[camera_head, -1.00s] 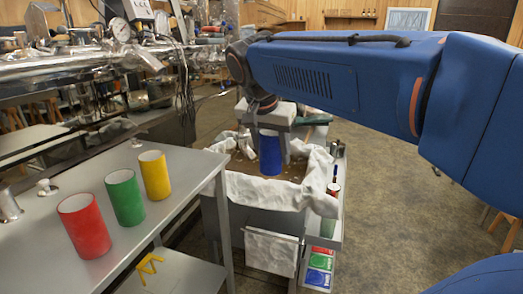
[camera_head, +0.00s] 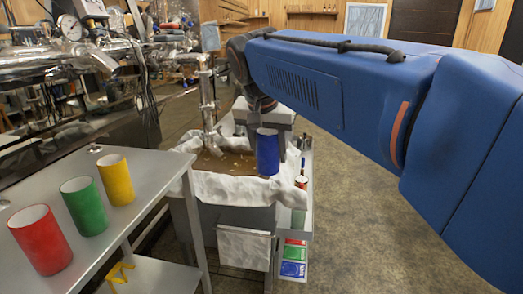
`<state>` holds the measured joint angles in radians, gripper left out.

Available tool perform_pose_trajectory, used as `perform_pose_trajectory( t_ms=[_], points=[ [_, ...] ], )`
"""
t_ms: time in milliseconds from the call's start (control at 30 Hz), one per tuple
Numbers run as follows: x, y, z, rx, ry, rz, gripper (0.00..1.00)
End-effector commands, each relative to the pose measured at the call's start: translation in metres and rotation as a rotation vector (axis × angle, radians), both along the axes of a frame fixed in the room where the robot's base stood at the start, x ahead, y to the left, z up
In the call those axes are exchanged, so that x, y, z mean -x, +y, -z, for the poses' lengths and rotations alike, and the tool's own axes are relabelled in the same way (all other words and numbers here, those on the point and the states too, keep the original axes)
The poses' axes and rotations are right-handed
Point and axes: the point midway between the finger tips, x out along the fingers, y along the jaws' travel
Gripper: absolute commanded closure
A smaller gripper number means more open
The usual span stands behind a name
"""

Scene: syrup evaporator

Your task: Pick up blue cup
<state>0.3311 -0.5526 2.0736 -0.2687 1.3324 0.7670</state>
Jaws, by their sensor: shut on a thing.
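My blue arm comes in from the right and covers the upper right of the view.
A red cup (camera_head: 42,240), a green cup (camera_head: 84,206) and a yellow cup (camera_head: 115,180) stand on the metal table (camera_head: 135,220) at left. The bin's white cloth (camera_head: 215,184) lies below the blue cup. Open floor (camera_head: 365,220) is at right.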

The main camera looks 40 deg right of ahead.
Motion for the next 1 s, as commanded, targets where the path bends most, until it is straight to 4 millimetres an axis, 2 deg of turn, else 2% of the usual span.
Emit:
perform_pose_trajectory(
  t_ms=[1000],
  points=[
    [0.047, -0.035, 0.0, 0.0, 0.001, 0.004, 0.81]
  ],
)
